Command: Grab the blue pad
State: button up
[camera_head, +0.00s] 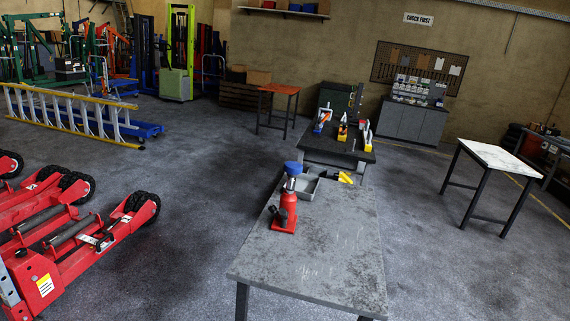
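A blue pad (293,168) sits on top of a small red bottle jack (284,212). The jack stands upright on the grey worktable (310,262), near its left edge. The pad is round and looks unobstructed from this side. My gripper does not show in this view, so its opening and its place relative to the pad cannot be seen.
A grey tray (308,187) and a yellow and black item (345,178) lie behind the jack. A darker table (338,150) with several tools stands beyond. Red trolley jacks (75,235) fill the left floor. A white-topped table (492,157) stands right. Floor between is clear.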

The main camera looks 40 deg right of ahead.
aim_at(292, 167)
jog(key=z, duration=0.25)
jog(key=i, duration=1.6)
jog(key=z, duration=0.6)
jog(key=i, duration=1.2)
jog(key=z, duration=0.3)
